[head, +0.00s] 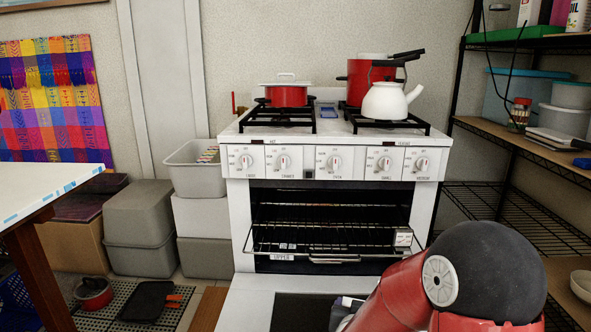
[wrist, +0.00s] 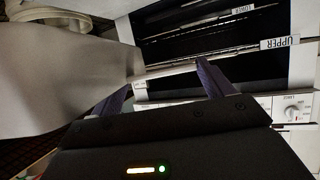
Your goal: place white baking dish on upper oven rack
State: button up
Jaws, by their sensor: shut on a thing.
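The oven (head: 335,225) stands open ahead, its door (head: 250,305) folded down. The upper rack (head: 330,245), tagged "UPPER", sticks partly out. In the wrist view, turned nearly upside down, its tag (wrist: 279,42) lies right of my fingers. My gripper (wrist: 165,78) points at the oven, its two dark fingers apart. A large pale, smooth form (wrist: 60,85) fills the left side and passes behind the left finger; it looks like the white baking dish, but I see too little to be sure. The grip contact is not visible. In the head view my arm covers the lower right.
A red pot (head: 288,96), a taller red pot (head: 358,85) and a white kettle (head: 388,101) stand on the stove. Shelving (head: 520,135) stands close on the right. Grey crates (head: 140,215) stand left of the oven, beyond a white table (head: 45,185).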

aim_at(297, 225)
jog(key=i+j, duration=0.1)
jog(key=j, duration=0.4)
jog(key=i+j, duration=0.1)
jog(key=j, duration=0.35)
jog(key=j+z, duration=0.1)
jog(key=j, duration=0.4)
jog(key=i, duration=0.05)
